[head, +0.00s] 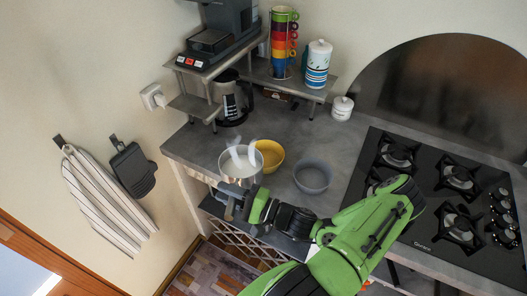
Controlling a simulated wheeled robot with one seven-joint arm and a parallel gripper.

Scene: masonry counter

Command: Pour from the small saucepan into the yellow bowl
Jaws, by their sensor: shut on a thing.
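The small saucepan (241,171) is a light metal pot at the front left edge of the counter, with pale wisps like steam over its mouth. It looks about upright. The yellow bowl (271,153) stands on the counter just behind and to the right of the saucepan, which overlaps its left side in the picture. My gripper (232,201) is at the near side of the saucepan, shut on it, apparently at its handle. The jaws and my wrist hide the handle. Whether the saucepan touches the counter, and how full it is, I cannot tell.
A grey bowl (313,178) stands right of the yellow bowl. A black gas hob (424,205) is further right, partly behind my arm. A coffee pot (234,103), a metal shelf (197,109) with stacked cups (283,42), and a white jar (342,108) stand behind.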

